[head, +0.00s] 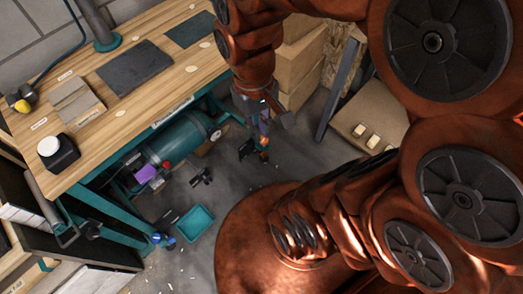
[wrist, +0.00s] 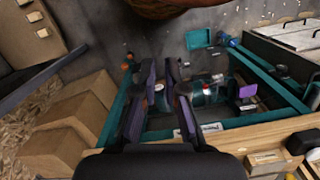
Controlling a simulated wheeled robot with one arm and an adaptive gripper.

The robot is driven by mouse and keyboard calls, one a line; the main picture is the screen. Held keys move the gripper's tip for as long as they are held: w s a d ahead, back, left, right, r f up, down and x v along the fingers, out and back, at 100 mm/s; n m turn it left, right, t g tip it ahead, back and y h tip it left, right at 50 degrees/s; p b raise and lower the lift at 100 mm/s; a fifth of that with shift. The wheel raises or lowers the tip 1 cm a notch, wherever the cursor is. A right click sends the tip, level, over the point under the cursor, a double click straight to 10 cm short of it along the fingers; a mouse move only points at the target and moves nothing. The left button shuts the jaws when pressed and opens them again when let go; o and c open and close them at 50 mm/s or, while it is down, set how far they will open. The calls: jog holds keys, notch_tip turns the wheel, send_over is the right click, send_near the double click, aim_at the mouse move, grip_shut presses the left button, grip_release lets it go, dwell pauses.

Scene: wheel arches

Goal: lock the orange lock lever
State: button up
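A small orange part (head: 263,141), which looks like the orange lock lever, shows low by the floor near the right end of the workbench. It also shows as a small orange spot (wrist: 125,66) left of the fingers in the wrist view. It is too small to tell its position. My gripper (head: 262,122) hangs just above it in the head view, and I cannot tell whether they touch. In the wrist view my gripper (wrist: 163,72) has its two purple-padded fingers apart, with nothing held between them.
The wooden workbench (head: 125,110) with teal legs stands at left. Beneath it is a teal tank (head: 180,141) and a purple block (head: 146,173). A teal tray (head: 194,223) lies on the floor. Cardboard boxes (head: 298,62) stand behind my arm. A blue wheel (head: 163,239) shows at the near leg.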

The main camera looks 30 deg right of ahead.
jog(key=shift+n+t, duration=0.3)
jog(key=shift+n, duration=0.1)
jog(key=w+d+f+b, duration=0.1)
jog(key=w+f+b, duration=0.2)
jog(key=w+f, duration=0.1)
jog(key=w+d+f+b, duration=0.1)
jog(key=w+f+b, duration=0.2)
jog(key=f, duration=0.4)
jog(key=w+d+f+b, duration=0.2)
jog(key=w+f+b, duration=0.2)
jog(key=w+f, duration=0.1)
jog(key=shift+w+f, duration=0.15)
jog(key=shift+f, duration=0.05)
grip_shut()
jog(key=n+t+b, duration=0.1)
jog(key=b, duration=2.1)
send_over(262, 153)
jog(key=w, duration=0.1)
notch_tip(262, 153, down, 45)
jog(key=shift+d+f, duration=0.2)
jog(key=shift+d, duration=0.1)
notch_tip(262, 153, down, 10)
jog(key=b, duration=0.3)
jog(key=shift+b, duration=0.3)
